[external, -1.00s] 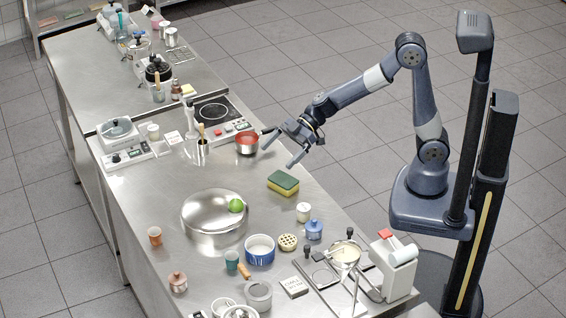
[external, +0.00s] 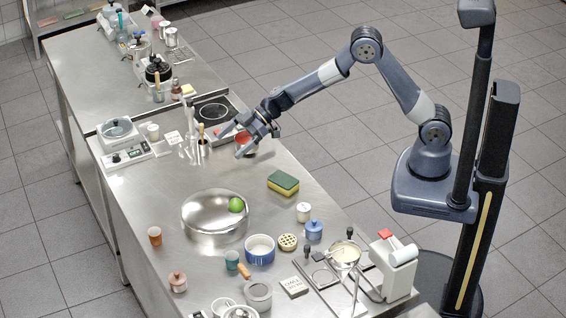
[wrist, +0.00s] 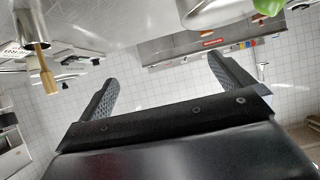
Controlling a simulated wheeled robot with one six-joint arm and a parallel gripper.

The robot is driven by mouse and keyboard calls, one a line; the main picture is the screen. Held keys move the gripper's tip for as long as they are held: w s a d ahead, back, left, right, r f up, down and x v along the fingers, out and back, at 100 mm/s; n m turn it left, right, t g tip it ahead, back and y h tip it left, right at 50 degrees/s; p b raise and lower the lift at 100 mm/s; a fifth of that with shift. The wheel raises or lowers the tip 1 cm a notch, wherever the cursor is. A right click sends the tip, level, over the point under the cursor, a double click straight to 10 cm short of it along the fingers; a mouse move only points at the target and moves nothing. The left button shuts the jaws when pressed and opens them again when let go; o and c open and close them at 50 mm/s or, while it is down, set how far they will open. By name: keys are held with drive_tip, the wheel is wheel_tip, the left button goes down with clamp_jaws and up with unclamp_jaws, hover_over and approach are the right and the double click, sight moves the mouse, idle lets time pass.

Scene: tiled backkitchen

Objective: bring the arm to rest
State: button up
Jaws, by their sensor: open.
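My gripper (external: 233,142) is open, with nothing between its fingers. In the external view it hangs over the steel counter (external: 168,188), in front of the red pot (external: 243,138), which it partly hides. My arm reaches left from its column, bent at a raised elbow. In the wrist view the two dark fingers (wrist: 165,92) stand apart, with tiled wall and a shelf behind them.
A green and yellow sponge (external: 283,184) lies to the right. A utensil holder (external: 198,150) stands close on the left. The counter between gripper and sponge is clear.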

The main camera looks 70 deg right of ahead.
drive_tip(key=p, duration=0.3)
hover_over(224, 173)
drive_tip(key=shift+m, duration=0.3)
drive_tip(key=f, duration=1.1)
drive_tip(key=shift+w+a+b, duration=0.15)
drive_tip(key=shift+w+b, duration=0.05)
drive_tip(key=shift+b, duration=0.2)
drive_tip(key=shift+s+r, duration=0.1)
drive_tip(key=shift+s, duration=0.05)
